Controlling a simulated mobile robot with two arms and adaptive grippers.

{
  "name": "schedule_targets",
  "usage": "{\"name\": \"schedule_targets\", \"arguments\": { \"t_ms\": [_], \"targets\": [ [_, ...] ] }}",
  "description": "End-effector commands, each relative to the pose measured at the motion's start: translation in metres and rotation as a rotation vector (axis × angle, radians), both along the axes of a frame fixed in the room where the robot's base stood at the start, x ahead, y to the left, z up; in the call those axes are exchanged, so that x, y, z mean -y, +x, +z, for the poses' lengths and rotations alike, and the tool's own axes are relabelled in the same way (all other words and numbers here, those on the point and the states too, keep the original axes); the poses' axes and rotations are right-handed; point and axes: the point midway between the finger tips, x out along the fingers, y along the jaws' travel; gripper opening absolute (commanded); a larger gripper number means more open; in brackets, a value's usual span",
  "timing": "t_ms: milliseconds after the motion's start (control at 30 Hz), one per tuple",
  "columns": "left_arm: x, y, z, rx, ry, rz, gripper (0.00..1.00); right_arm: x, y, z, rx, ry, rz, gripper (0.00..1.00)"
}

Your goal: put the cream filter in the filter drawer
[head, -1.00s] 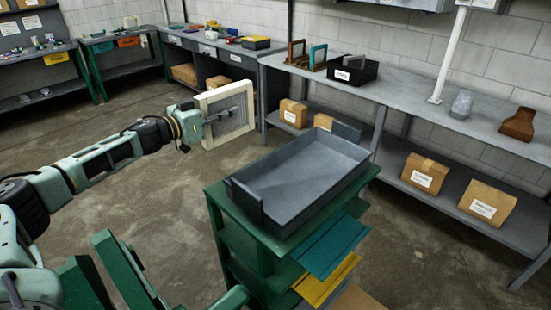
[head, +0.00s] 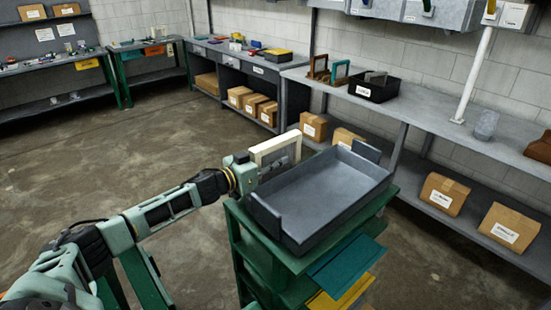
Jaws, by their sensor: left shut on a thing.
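The cream filter (head: 277,146) is a square frame with a grey core, held upright at the far left side of the grey tray-like drawer (head: 325,198). My left gripper (head: 275,165) is shut on the filter. My right gripper is not in view.
Teal (head: 346,247) and yellow (head: 341,295) panels stick out of the cart's right side. A long grey bench (head: 440,134) runs along the wall, with brown and teal frames and a black bin (head: 376,88) on it. Cardboard boxes stand beneath. The floor at left is clear.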

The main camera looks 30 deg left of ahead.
Motion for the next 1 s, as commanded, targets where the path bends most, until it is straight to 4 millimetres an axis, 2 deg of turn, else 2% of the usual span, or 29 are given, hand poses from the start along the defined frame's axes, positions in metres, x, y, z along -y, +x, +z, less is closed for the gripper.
{"name": "schedule_targets", "arguments": {
  "t_ms": [200, 233, 433, 800, 1000],
  "targets": [
    [0.0, 0.0, -0.003, 0.0, 0.0, 0.0, 0.0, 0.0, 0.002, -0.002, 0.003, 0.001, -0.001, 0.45],
    [0.0, 0.0, -0.002, 0.0, 0.0, 0.0, 0.25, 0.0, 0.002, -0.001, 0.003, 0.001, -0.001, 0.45],
    [0.0, 0.0, -0.002, 0.0, 0.0, 0.0, 0.42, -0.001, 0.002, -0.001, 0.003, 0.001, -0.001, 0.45],
    [0.0, -0.001, 0.0, -0.001, 0.0, 0.0, 0.42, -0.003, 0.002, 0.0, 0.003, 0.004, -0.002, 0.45],
    [-0.009, -0.022, -0.003, -0.004, 0.001, 0.001, 0.42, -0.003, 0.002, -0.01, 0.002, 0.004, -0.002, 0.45]
  ]
}}
